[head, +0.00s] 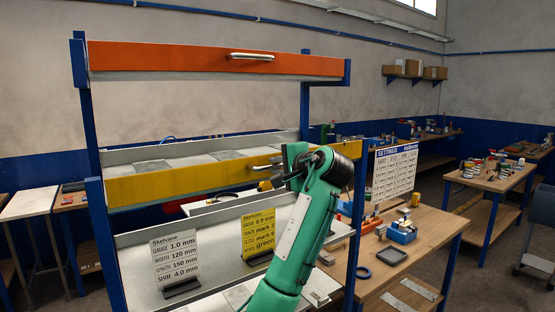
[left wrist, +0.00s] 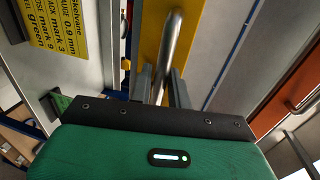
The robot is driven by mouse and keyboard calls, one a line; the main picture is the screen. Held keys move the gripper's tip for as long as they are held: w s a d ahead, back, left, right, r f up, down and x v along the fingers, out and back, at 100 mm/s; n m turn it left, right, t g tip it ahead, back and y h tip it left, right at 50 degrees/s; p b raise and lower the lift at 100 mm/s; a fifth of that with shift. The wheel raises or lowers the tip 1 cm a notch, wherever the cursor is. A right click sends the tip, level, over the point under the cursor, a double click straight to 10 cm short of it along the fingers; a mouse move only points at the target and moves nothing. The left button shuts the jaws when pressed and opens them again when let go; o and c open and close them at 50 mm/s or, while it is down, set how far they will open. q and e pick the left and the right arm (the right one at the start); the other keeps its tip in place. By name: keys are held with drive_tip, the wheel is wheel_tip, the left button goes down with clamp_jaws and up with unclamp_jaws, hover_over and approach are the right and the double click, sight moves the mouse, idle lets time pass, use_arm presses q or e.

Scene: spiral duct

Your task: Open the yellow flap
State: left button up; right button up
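The yellow flap (head: 180,182) is a long panel across the middle level of the blue-posted rack, its yellow face toward me. Its metal bar handle (head: 262,164) is near the right part of that face. My left gripper (head: 282,172) is at the handle, the green arm coming up from below. In the left wrist view, the handle (left wrist: 170,45) runs between the two dark fingers (left wrist: 162,88) against the yellow face (left wrist: 200,40). The fingers stand apart, with a gap beside the bar. Contact cannot be told. My right gripper is not in view.
An orange flap (head: 200,59) with its own handle is above. A white card (head: 175,262) and a yellow card (head: 258,232) stand on the lower shelf.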

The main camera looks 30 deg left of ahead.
use_arm(q)
drive_tip(key=shift+w+a+f, duration=0.1)
drive_tip(key=shift+a, duration=0.1)
clamp_jaws()
